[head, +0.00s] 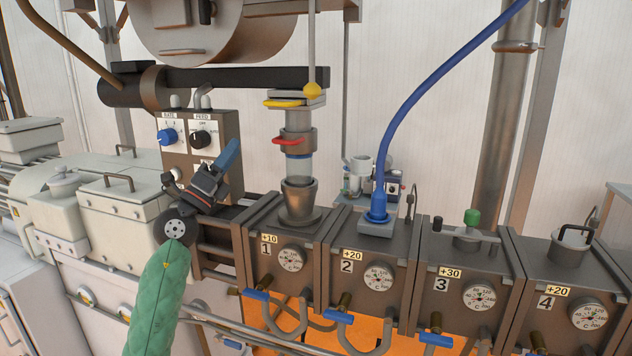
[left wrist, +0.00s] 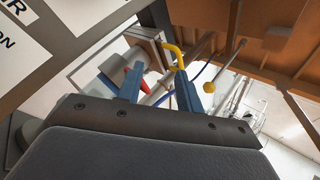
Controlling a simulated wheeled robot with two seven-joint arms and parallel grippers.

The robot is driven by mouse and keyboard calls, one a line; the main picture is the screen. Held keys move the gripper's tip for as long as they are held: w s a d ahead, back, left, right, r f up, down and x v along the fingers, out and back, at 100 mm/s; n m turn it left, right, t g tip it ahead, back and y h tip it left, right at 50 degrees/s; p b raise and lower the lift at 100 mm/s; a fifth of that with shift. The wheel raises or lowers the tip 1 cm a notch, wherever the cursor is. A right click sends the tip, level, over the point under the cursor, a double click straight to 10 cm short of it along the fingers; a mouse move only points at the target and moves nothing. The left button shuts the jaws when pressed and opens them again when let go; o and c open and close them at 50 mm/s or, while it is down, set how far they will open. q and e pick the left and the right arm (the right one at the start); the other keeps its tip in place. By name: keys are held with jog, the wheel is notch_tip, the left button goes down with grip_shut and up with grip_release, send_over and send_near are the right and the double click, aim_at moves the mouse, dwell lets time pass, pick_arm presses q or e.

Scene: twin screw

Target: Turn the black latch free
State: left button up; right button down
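I cannot tell for certain which part is the black latch. A black knob (head: 200,138) sits on the control box under the word FEED. A dark looped handle (head: 574,235) stands on block 4. My left gripper (head: 230,150) is in front of the control box's lower right side, pointing up and right, and hides part of it. In the left wrist view its two blue fingers (left wrist: 158,75) are apart with nothing held between them. A yellow handle (left wrist: 175,55) and a red handle (left wrist: 133,82) show beyond the fingers. My right gripper is in neither view.
The feed throat (head: 299,165) with yellow (head: 284,103) and red (head: 288,141) handles stands on block 1. A blue hose (head: 420,90) rises from block 2. Block 3 carries a green-knobbed lever (head: 472,217). A dark horizontal tube (head: 250,78) crosses above the control box (head: 222,140).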

pick_arm(q)
jog(key=s+a+f+n+y, duration=0.1)
jog(key=a+f+n+y, duration=0.2)
jog(key=f+n+y, duration=0.8)
jog(key=s+a+f+n+y, duration=0.15)
jog(key=f+n, duration=0.45)
jog(key=f, duration=1.2)
jog(key=a+f+n+y, duration=0.3)
jog(key=f+n+y, duration=0.5)
jog(key=f, duration=0.6)
jog(key=s+f+n+g, duration=0.2)
jog(key=s+f+g, duration=0.1)
jog(key=f, duration=0.4)
jog(key=s+f+n+g, duration=0.2)
jog(key=s+f, duration=0.1)
jog(key=f, duration=0.5)
jog(key=s+d+f+n+g+h, duration=0.25)
jog(key=s+f+g, duration=0.45)
jog(key=s+f, duration=1.15)
jog(key=s+d+f+g+h, duration=0.1)
jog(key=s+d+f+g, duration=0.2)
jog(key=s+f, duration=0.3)
jog(key=s+d+f+g+h, duration=0.1)
jog(key=s+d+f+g, duration=0.2)
jog(key=s+f, duration=0.4)
jog(key=s+d+n, duration=0.1)
jog(key=s, duration=0.7)
jog(key=shift+f+g, duration=0.15)
jog(key=shift+g, duration=0.25)
jog(key=shift+d, duration=0.1)
